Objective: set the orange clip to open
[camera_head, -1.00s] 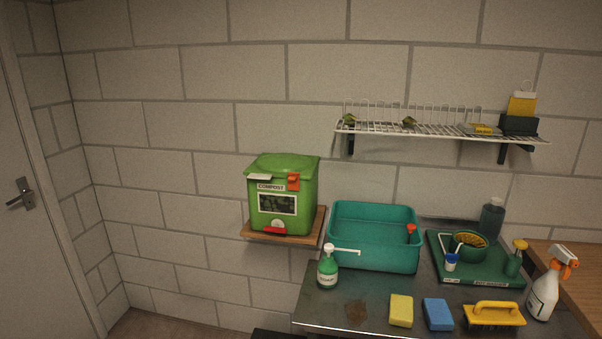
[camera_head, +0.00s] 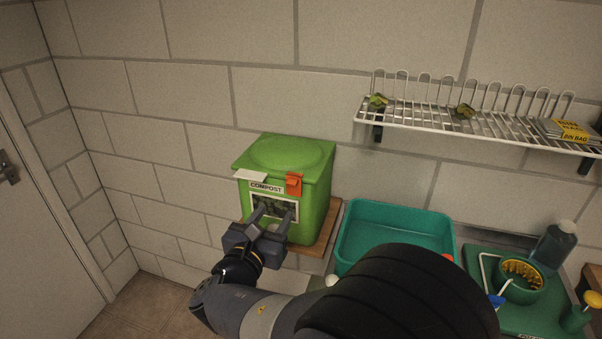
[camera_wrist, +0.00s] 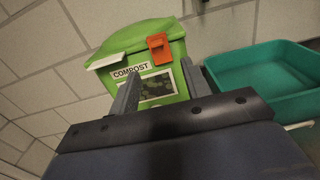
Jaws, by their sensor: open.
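The orange clip (camera_head: 294,184) sits on the upper front of the green compost bin (camera_head: 318,196), near the lid's edge and right of the COMPOST label. It also shows in the wrist view (camera_wrist: 158,48), above and beyond my fingers. My gripper (camera_head: 272,214) is open and empty in front of the bin's picture panel, below the clip. In the wrist view its two fingers (camera_wrist: 156,94) point at the bin's front. The clip looks apart from both fingers. The lower front of the bin is hidden behind my gripper.
The bin stands on a small wooden shelf (camera_head: 325,238). A teal basin (camera_head: 350,222) is just right of it. A wire rack (camera_head: 430,115) is on the wall at upper right. A green tray (camera_head: 480,257) with a pot lies further right. The wall left of the bin is clear.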

